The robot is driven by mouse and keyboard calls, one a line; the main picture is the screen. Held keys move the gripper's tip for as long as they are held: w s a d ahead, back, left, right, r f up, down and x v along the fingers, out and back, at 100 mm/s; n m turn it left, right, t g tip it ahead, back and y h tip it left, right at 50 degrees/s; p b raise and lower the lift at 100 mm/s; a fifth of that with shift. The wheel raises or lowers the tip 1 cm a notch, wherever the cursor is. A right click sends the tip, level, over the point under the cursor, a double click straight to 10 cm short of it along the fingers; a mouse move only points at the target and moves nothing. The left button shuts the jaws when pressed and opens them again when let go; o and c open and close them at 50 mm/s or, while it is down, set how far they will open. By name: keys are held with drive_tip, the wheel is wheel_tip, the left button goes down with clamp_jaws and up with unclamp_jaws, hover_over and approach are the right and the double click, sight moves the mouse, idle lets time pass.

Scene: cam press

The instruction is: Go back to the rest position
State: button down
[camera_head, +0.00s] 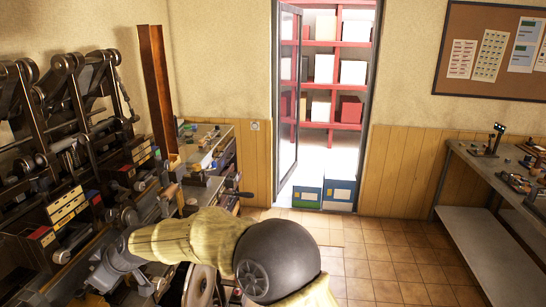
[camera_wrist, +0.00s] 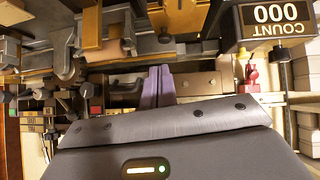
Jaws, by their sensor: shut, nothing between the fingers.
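My gripper (camera_wrist: 158,84) shows in the wrist view as two purple-grey fingers side by side, shut with nothing between them. They point at the machinery of the press, which fills the background there. A counter box (camera_wrist: 275,18) reading 000 appears upside down at the upper right of that view. In the head view my arm reaches left from the bottom middle toward the dark press machines (camera_head: 70,130) along the left wall. My fingers cannot be made out clearly in that view.
A cluttered workbench (camera_head: 215,150) stands behind the press machines. An open doorway leads to red shelves (camera_head: 336,70), with blue boxes (camera_head: 323,194) at its threshold. A metal table (camera_head: 490,185) with small parts stands at the right. The tiled floor (camera_head: 385,260) between is clear.

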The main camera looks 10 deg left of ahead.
drive_tip(key=w+d+f+m+t+h, duration=0.1)
drive_tip(key=w+d+m+h, duration=0.2)
drive_tip(key=d, duration=1)
drive_tip(key=w+d+f+m+t+h, duration=0.1)
drive_tip(key=w+d+f+m, duration=0.3)
drive_tip(key=d, duration=0.8)
drive_tip(key=w+d+r+m+t+h, duration=0.15)
drive_tip(key=w+d, duration=0.35)
drive_tip(key=d, duration=0.8)
drive_tip(key=s+d+f+m+h, duration=0.1)
drive_tip(key=s+d+m, duration=0.4)
drive_tip(key=d, duration=0.8)
drive_tip(key=s+d+f+m+g+h, duration=0.1)
drive_tip(key=s+d+f+m+h, duration=0.1)
drive_tip(key=s+d+m, duration=0.3)
drive_tip(key=s+d+h, duration=0.1)
drive_tip(key=s+d, duration=0.2)
drive_tip(key=d, duration=0.4)
drive_tip(key=shift+s+d+f, duration=0.15)
drive_tip(key=shift+d+f, duration=0.1)
drive_tip(key=shift+d, duration=0.1)
drive_tip(key=shift+g, duration=0.25)
drive_tip(key=shift+a, duration=0.1)
